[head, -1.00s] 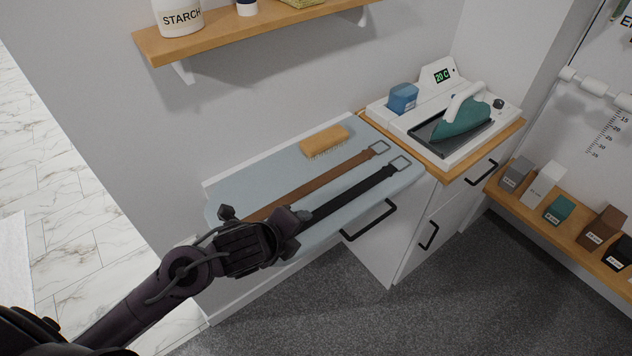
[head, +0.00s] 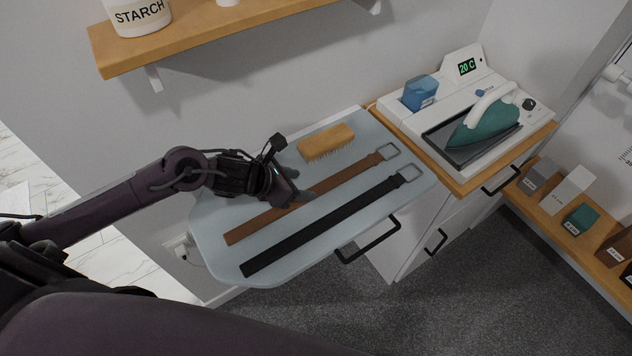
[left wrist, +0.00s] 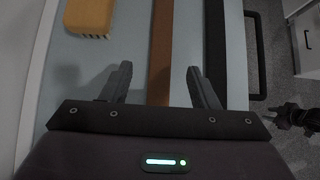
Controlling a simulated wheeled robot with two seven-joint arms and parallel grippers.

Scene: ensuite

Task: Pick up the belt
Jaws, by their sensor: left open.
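Two belts lie side by side on the light blue ironing board (head: 222,250): a brown belt (head: 340,178) nearer the wall and a black belt (head: 330,221) nearer the front edge. Both have square metal buckles at their right ends. My left gripper (head: 291,187) is open above the brown belt, and hides part of it. In the left wrist view, the brown belt (left wrist: 162,55) runs between the two open fingers (left wrist: 158,85), and the black belt (left wrist: 236,50) lies to the right of them. I cannot tell the gap between fingertips and board. My right gripper does not show in the head view.
A wooden brush (head: 326,141) lies on the board near the wall. A teal iron (head: 487,124) and a blue box (head: 420,93) stand on the white unit at right. A wooden shelf (head: 215,32) with a starch tub (head: 138,14) hangs above the board.

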